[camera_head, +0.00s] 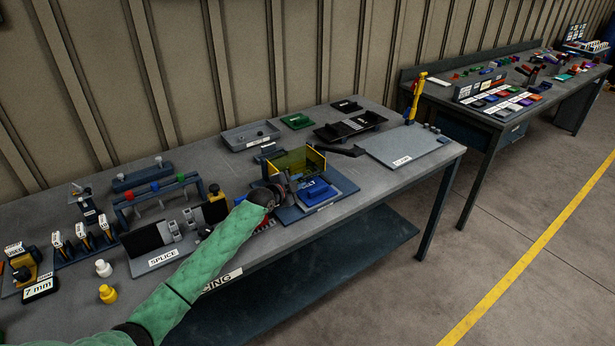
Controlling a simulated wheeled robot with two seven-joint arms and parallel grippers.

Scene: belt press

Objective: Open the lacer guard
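The lacer guard (297,160) is a see-through yellow box-like cover on a blue-grey lacer base (342,187) at the middle of the workbench. Whether the guard is open or shut is hard to make out. A blue block (317,193) sits on the base in front of it. My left arm, in a green sleeve, reaches in from the bottom left. My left gripper (283,187) is at the left front of the lacer, close to the guard's lower left. Its fingers are small and dark, so I cannot tell whether they touch anything. My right gripper is out of view.
A splice fixture (165,256) and a rack with coloured knobs (155,195) stand left of the lacer. Grey (250,136), green (297,121) and black trays (350,126) lie behind.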

